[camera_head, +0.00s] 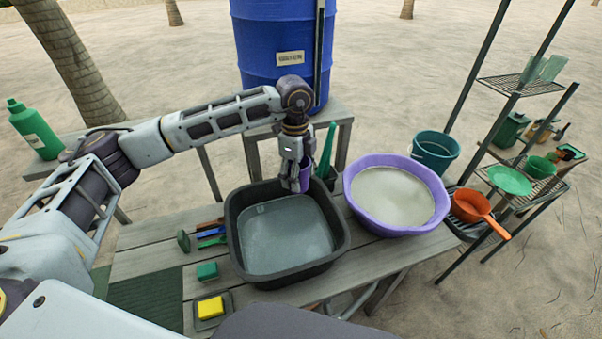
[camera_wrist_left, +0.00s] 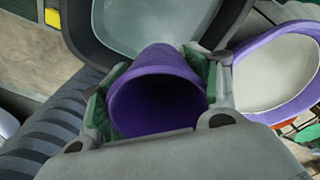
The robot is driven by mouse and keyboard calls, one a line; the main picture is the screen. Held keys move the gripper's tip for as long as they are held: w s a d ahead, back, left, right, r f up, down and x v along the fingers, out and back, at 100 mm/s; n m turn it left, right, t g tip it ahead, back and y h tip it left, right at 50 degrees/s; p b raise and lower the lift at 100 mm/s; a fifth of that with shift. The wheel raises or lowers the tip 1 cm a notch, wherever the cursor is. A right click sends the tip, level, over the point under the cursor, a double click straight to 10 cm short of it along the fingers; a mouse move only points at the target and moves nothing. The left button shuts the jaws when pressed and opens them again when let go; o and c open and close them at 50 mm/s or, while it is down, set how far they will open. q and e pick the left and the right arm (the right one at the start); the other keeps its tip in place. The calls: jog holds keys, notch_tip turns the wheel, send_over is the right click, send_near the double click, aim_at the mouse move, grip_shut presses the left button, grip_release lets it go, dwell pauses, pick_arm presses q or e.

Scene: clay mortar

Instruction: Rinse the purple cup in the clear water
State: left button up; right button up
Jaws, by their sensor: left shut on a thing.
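My left gripper (camera_head: 294,178) is shut on the purple cup (camera_head: 305,178), above the far right part of the dark grey basin. In the left wrist view the cup (camera_wrist_left: 158,95) sits between the two fingers with its dark opening facing the camera. The dark grey basin (camera_head: 240,255) holds clear, greyish water (camera_head: 287,236). A purple basin (camera_head: 365,215) with cloudy, beige liquid (camera_head: 392,196) stands to its right. The cup looks above the water, apart from its surface. My right gripper is not in view.
Brushes (camera_head: 210,234), a green block (camera_head: 207,271) and a yellow sponge (camera_head: 210,307) lie left of the dark basin. A blue barrel (camera_head: 277,45) stands behind. A teal bucket (camera_head: 435,152) and a rack (camera_head: 518,85) with an orange pan (camera_head: 470,206) are at right.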

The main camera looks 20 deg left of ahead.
pick_arm(q)
jog(key=shift+t+y, duration=0.3)
jog(key=shift+t, duration=0.1)
dwell(0.3)
